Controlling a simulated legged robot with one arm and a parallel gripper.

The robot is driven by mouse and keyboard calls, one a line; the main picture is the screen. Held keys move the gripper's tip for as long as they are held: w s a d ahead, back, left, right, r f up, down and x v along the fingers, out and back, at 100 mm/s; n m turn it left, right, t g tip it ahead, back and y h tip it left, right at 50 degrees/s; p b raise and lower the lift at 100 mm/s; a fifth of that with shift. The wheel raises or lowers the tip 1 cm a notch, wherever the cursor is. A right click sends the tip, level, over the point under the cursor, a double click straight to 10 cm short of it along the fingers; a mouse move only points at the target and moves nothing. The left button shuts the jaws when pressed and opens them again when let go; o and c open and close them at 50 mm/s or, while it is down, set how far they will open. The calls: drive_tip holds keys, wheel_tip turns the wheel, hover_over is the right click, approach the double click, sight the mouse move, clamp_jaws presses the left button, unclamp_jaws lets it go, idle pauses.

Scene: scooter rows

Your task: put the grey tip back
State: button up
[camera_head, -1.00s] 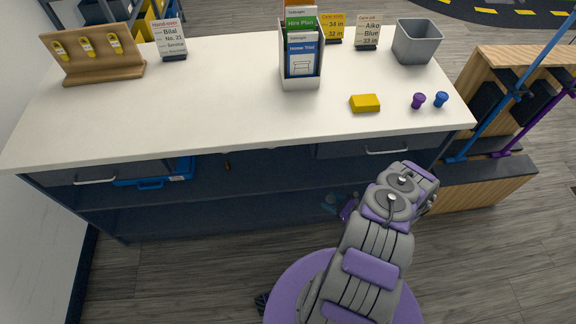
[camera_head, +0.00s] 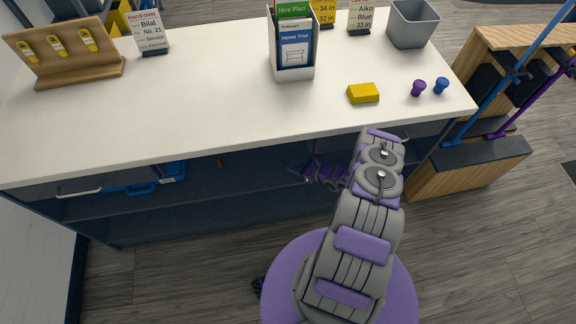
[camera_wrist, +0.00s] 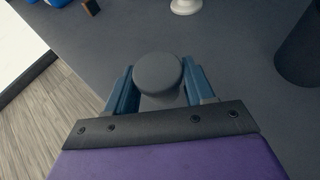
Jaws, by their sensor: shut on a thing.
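The grey tip (camera_wrist: 158,74) is a round-topped grey piece between the blue fingers of my gripper (camera_wrist: 158,90) in the wrist view. The gripper is shut on it, and its lower part is partly hidden between the fingers. In the head view my gripper (camera_head: 300,172) is small and dark, in front of the open shelf under the counter; the tip cannot be made out there.
The wrist view shows a dark grey surface with a white knob-like piece (camera_wrist: 186,5), a dark cylinder (camera_wrist: 300,48) and a small brown block (camera_wrist: 91,7). On the white counter (camera_head: 200,105) are a yellow block (camera_head: 363,93), purple (camera_head: 418,88) and blue (camera_head: 441,86) pegs, and a grey bin (camera_head: 412,25).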

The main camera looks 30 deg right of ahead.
sight(288, 164)
drive_tip(key=w, duration=0.3)
drive_tip(key=shift+w+a+f+b, duration=0.2)
drive_tip(key=shift+b, duration=0.1)
drive_tip(key=shift+w+a, duration=0.1)
drive_tip(key=shift+a, duration=0.1)
drive_tip(key=shift+a+f, duration=0.2)
drive_tip(key=shift+a, duration=0.05)
drive_tip(key=f+b, duration=0.2)
drive_tip(key=shift+a+f, duration=0.3)
drive_tip(key=shift+f, duration=0.1)
drive_tip(key=shift+d, duration=0.5)
drive_tip(key=o, duration=0.6)
drive_tip(key=shift+f, duration=0.1)
drive_tip(key=o, duration=0.4)
drive_tip(key=shift+a, duration=0.4)
drive_tip(key=shift+d, duration=0.1)
